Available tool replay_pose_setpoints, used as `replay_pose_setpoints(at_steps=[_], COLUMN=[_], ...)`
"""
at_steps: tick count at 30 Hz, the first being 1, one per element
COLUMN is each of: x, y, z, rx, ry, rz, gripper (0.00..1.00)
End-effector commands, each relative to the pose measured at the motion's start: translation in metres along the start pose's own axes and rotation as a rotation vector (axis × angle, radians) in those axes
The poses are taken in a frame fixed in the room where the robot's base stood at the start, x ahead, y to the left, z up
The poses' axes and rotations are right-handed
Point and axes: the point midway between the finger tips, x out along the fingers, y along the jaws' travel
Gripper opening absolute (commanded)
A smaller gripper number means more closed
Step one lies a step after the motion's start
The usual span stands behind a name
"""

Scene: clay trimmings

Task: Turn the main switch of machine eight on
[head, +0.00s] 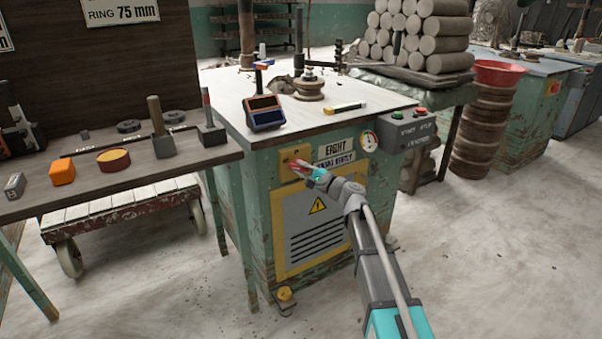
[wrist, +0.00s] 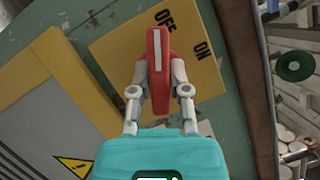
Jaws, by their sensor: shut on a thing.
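Machine eight (head: 262,200) is a worn green cabinet with an "EIGHT" sign (head: 336,146) on its front. Its main switch is a red handle with a white stripe (wrist: 158,62) on a yellow plate (wrist: 205,72) marked OFF and ON. The plate also shows in the head view (head: 287,156). In the wrist view the handle's striped end points up, beside the OFF mark; ON lies farther right. My gripper (wrist: 158,88) is shut on the red handle, one finger on each side. In the head view my gripper (head: 307,170) covers much of the switch.
A grey start/stop box (head: 408,133) with green and red buttons sits right of a pressure gauge (head: 369,141). A dark workbench (head: 130,180) with tools stands left. Open floor lies in front.

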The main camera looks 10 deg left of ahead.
Motion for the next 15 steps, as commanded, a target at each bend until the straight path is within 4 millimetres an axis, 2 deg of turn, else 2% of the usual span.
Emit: replay_pose_setpoints(at_steps=[15], x=[0.0002], y=[0.0023], z=[0.0001], rx=[0.455], ry=[0.0], rz=[-0.187], gripper=[0.0])
